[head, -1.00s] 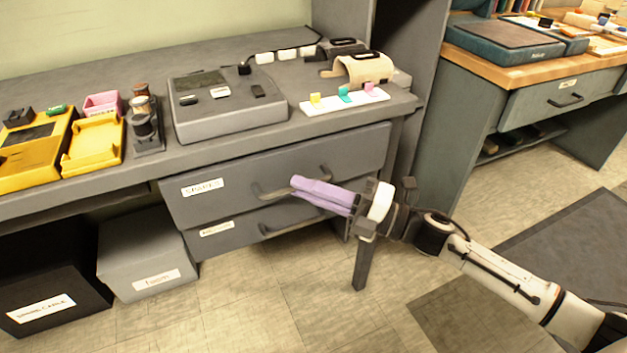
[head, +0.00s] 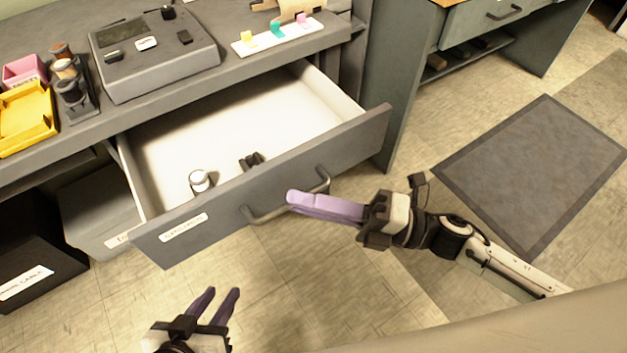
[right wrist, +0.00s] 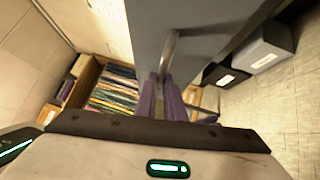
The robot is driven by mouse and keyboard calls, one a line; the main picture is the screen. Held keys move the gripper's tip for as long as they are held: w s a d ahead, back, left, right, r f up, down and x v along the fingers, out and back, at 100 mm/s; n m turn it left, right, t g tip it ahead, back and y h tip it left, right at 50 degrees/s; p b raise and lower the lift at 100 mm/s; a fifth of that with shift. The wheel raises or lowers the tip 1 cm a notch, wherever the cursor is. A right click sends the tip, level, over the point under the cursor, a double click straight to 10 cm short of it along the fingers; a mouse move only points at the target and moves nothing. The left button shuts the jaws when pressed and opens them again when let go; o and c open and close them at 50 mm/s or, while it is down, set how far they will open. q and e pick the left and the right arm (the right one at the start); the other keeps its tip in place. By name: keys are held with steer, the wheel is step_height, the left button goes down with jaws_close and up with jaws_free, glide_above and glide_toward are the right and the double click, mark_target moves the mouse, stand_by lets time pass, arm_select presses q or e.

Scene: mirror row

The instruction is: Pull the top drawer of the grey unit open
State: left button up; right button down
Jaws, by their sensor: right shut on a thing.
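The top drawer (head: 284,168) of the grey unit (head: 250,68) stands well out from under the worktop in the head view. Its white interior shows a white-topped jar (head: 200,180) and a small dark item (head: 251,160). My right gripper (head: 292,199) is shut on the drawer's bar handle (head: 262,215), near the handle's right part. In the right wrist view the purple fingers (right wrist: 161,85) close around the handle (right wrist: 169,48). My left gripper (head: 223,291) is open and empty at the bottom of the head view, apart from the drawer.
A grey device (head: 155,55), a yellow tray (head: 25,115) and a white strip with coloured tabs (head: 278,38) lie on the worktop. Boxes (head: 85,205) stand on the floor below, left of the drawer. A dark mat (head: 535,175) lies on the open floor at right.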

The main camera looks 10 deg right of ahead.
steer(key=shift+s+d, duration=0.15)
steer(key=shift+s, duration=0.05)
steer(key=c, duration=1.8)
jaws_free()
steer(key=shift+c, duration=0.2)
steer(key=shift+d, duration=0.1)
steer(key=v, duration=1)
